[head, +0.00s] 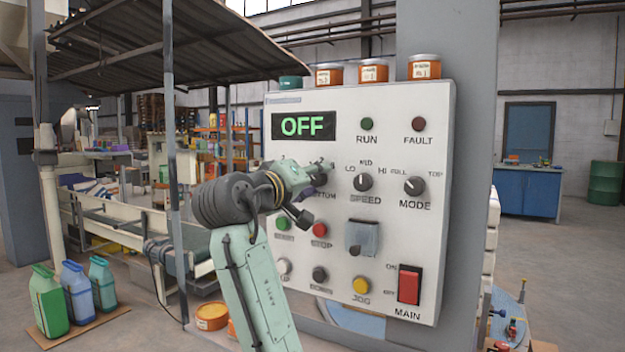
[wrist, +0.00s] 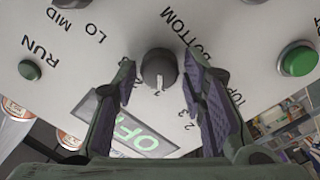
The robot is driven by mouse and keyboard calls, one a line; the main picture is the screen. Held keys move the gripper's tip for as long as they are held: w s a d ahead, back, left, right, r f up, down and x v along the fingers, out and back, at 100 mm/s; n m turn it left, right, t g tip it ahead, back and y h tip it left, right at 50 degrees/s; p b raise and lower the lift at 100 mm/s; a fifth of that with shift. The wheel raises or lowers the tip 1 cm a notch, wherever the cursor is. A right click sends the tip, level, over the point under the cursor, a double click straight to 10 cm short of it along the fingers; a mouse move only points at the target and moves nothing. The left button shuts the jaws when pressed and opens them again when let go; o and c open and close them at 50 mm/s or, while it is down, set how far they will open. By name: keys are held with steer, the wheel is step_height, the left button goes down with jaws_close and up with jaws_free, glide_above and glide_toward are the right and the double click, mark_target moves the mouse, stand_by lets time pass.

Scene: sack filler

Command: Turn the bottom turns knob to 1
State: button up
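The bottom turns knob (wrist: 158,70) is dark and round with a white pointer mark. It shows in the wrist view beside the BOTTOM label. The pointer faces the picture's lower edge, toward small digits that are partly hidden and hard to read. My gripper (wrist: 161,66) is open, with one purple-padded finger on each side of the knob. A gap shows between the knob and each finger.
The SPEED knob (head: 364,182) and MODE knob (head: 414,186) are to the right. The display (head: 303,126) reads OFF. A green button (head: 283,224), red STOP button (head: 320,230) and covered switch (head: 362,238) lie below. The red MAIN switch (head: 409,284) is lower right.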

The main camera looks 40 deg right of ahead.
steer(key=shift+o, duration=0.9)
steer(key=v, duration=1.2)
